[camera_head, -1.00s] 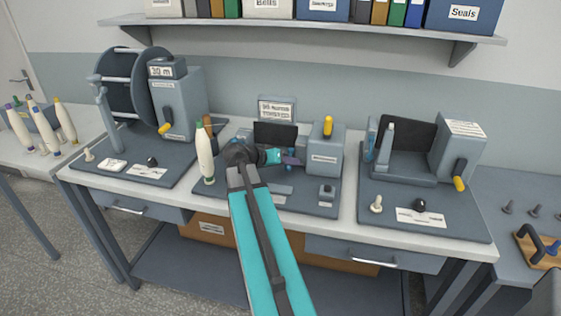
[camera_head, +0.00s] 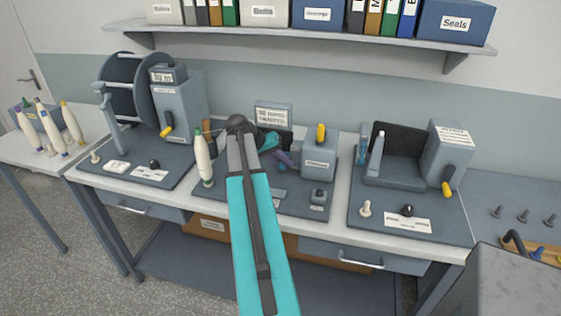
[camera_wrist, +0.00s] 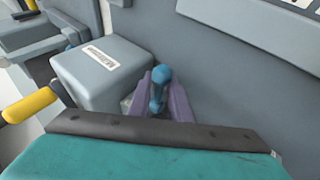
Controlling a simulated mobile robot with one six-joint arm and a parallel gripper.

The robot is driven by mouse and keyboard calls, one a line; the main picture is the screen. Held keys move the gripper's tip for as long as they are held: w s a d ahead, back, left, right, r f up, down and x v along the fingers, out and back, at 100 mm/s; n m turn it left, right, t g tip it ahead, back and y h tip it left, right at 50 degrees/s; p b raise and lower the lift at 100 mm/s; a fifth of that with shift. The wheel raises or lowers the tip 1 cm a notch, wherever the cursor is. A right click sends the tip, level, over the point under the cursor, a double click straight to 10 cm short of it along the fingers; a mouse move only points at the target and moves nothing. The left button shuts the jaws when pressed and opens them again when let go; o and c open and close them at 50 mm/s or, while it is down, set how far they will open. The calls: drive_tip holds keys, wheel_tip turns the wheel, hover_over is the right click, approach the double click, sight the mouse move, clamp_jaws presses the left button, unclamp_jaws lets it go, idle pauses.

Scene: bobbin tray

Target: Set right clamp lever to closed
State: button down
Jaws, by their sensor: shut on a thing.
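My gripper (camera_head: 284,160) is at the middle station of the bench, just left of the grey box with the yellow handle. In the wrist view its two purple fingers (camera_wrist: 160,97) are shut on a blue lever with a rounded knob, which I take as the right clamp lever (camera_wrist: 160,77). The knob shows between the fingertips, and the lever's lower part is hidden by the fingers. The lever's exact angle cannot be told. In the head view my arm covers part of this station.
The grey box (camera_head: 319,160) with a yellow handle (camera_head: 321,132) stands close on the right of my gripper; it also fills the wrist view's left (camera_wrist: 100,75). A white bobbin (camera_head: 203,158) stands left of my arm. A reel station (camera_head: 180,105) and another station (camera_head: 447,150) flank it.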

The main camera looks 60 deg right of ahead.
drive_tip(key=shift+r+y+p, duration=0.35)
drive_tip(key=shift+y+p, duration=0.3)
drive_tip(key=shift+y, duration=0.15)
drive_tip(key=shift+s+a+n+g+y, duration=0.1)
drive_tip(key=shift+s+n+g+y, duration=0.05)
drive_tip(key=shift+n+g+y, duration=0.15)
